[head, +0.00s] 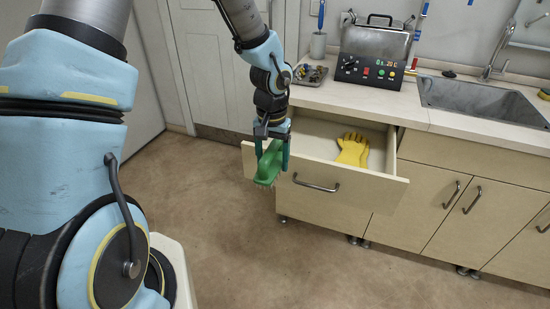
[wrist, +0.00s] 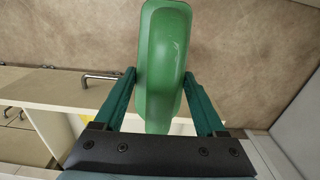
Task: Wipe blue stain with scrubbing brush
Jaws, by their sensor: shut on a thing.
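My gripper (head: 272,158) is shut on a green scrubbing brush (head: 268,164) and holds it in the air beside the open drawer's front, bristles down. In the wrist view the brush (wrist: 163,65) sits between the two green fingers of my gripper (wrist: 160,85), its back toward the camera. I cannot make out a blue stain in either view.
The open drawer (head: 340,185) holds yellow gloves (head: 352,150). The counter (head: 400,105) carries a machine with a display (head: 375,55), a small tray of items (head: 310,75) and a sink (head: 480,98). The brown floor (head: 220,240) is clear.

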